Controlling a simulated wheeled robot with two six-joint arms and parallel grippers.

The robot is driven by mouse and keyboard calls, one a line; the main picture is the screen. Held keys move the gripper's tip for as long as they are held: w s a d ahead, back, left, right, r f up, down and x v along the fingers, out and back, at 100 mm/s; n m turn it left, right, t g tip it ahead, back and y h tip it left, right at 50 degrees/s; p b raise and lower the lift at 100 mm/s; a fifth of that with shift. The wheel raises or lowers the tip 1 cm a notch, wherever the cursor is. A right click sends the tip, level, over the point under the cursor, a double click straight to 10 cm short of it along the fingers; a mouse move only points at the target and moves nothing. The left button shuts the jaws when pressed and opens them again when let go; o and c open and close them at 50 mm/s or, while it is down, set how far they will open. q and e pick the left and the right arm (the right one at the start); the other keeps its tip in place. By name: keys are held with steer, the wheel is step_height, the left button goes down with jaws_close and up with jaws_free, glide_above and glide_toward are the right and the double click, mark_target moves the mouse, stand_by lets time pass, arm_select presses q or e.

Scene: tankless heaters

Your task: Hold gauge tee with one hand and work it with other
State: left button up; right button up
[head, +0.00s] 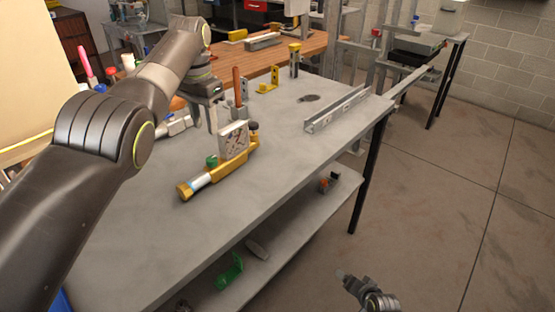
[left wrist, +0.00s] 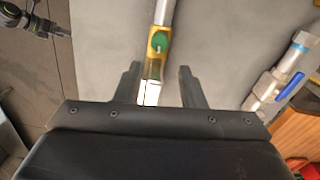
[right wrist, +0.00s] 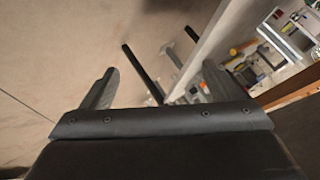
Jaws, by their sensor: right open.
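The gauge tee (head: 228,168) lies on the grey workbench, a brass body with a square white gauge face and a green part. In the left wrist view its brass body and green part (left wrist: 158,42) show between and beyond the finger tips. My left gripper (head: 228,117) points down over the tee near the gauge. Its fingers (left wrist: 159,75) stand apart on either side, with gaps, so it is open. My right gripper (head: 345,278) is off the bench's front side, over the floor, far from the tee. Its fingers (right wrist: 157,85) are open and empty.
A metal channel (head: 337,108) lies near the bench's right end. Yellow brackets (head: 268,80) and an orange-handled tool (head: 237,88) stand behind the tee. A valve with a blue handle (left wrist: 287,88) lies beside it. The lower shelf holds a green part (head: 229,270). The bench front is clear.

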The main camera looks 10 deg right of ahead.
mark_target(228, 134)
steer(key=w+a+r+m+t+y, duration=0.25)
steer(key=w+r, duration=0.25)
steer(key=r, duration=0.7)
steer(key=w+a+r+m+t+y, duration=0.1)
steer(key=w+a+r+t, duration=0.3)
steer(key=r, duration=0.8)
steer(key=w+a+r+m+y, duration=0.15)
steer(key=w+r, duration=0.45)
steer(key=r, duration=0.6)
steer(key=a+r+m+y, duration=0.2)
steer(key=a+m, duration=0.2)
steer(key=a+r+m+y, duration=0.2)
steer(key=a+m, duration=0.1)
steer(key=m, duration=0.1)
steer(key=a+r+m+g+y, duration=0.1)
steer(key=a+r+m, duration=0.1)
steer(key=a+m, duration=0.2)
steer(key=shift+s+a+y, duration=0.15)
steer(key=shift+a+y, duration=0.2)
steer(key=shift+y, duration=0.05)
steer(key=shift+a+m+g, duration=0.25)
steer(key=shift+a+m, duration=0.5)
steer(key=shift+m, duration=0.35)
steer(key=shift+w+a, duration=0.15)
steer(key=shift+w, duration=0.05)
steer(key=x, duration=1.7)
steer(key=shift+s+a+r, duration=0.15)
steer(key=shift+s+r, duration=0.05)
